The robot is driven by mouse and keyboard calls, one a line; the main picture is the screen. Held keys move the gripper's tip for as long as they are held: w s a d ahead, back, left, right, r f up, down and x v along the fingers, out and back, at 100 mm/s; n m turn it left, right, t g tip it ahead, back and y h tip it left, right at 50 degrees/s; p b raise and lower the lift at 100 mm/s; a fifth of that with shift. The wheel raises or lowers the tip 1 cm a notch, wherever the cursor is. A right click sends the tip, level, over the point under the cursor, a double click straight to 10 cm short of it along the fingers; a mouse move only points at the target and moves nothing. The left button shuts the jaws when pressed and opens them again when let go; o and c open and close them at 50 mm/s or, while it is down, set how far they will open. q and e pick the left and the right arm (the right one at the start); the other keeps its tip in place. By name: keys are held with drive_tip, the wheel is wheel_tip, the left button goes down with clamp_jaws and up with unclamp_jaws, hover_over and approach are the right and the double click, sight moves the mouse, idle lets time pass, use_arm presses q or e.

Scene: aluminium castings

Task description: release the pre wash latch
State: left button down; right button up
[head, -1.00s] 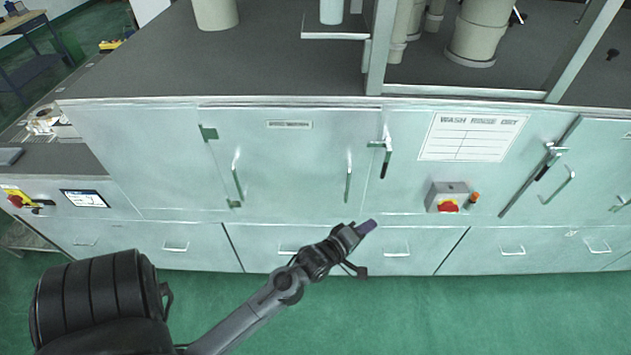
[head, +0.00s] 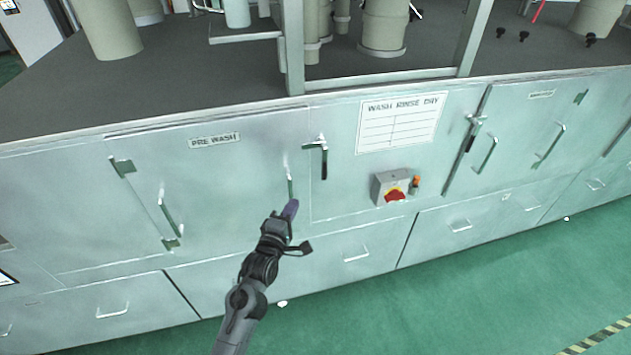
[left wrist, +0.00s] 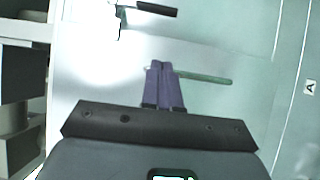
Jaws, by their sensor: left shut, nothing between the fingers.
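The PRE WASH door (head: 225,190) is a pale green metal panel with a label plate (head: 214,140) at its top. Its latch (head: 323,158), with a dark lever hanging down, sits at the door's upper right edge. A dark lever that looks like this latch (left wrist: 157,8) also shows at the top of the left wrist view. My left gripper (head: 291,207) is shut and empty, with its purple fingers just below the door's right handle (head: 289,184). In the left wrist view the fingers (left wrist: 160,68) overlap that handle (left wrist: 208,79); contact cannot be told. My right gripper is out of view.
A red-knobbed switch box (head: 392,188) sticks out right of the latch, below a WASH RINSE DRY sign (head: 401,122). Another latched door stands further right. Drawers with handles (head: 356,254) run below. The green floor (head: 480,290) in front is clear.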

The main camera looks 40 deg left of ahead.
use_arm(q)
drive_tip(key=w+d+p+x, duration=0.1)
drive_tip(key=d+p+x, duration=0.1)
drive_tip(key=x, duration=1)
drive_tip(key=shift+w+d, duration=0.2)
drive_tip(key=shift+w, duration=0.15)
drive_tip(key=shift+f, duration=0.1)
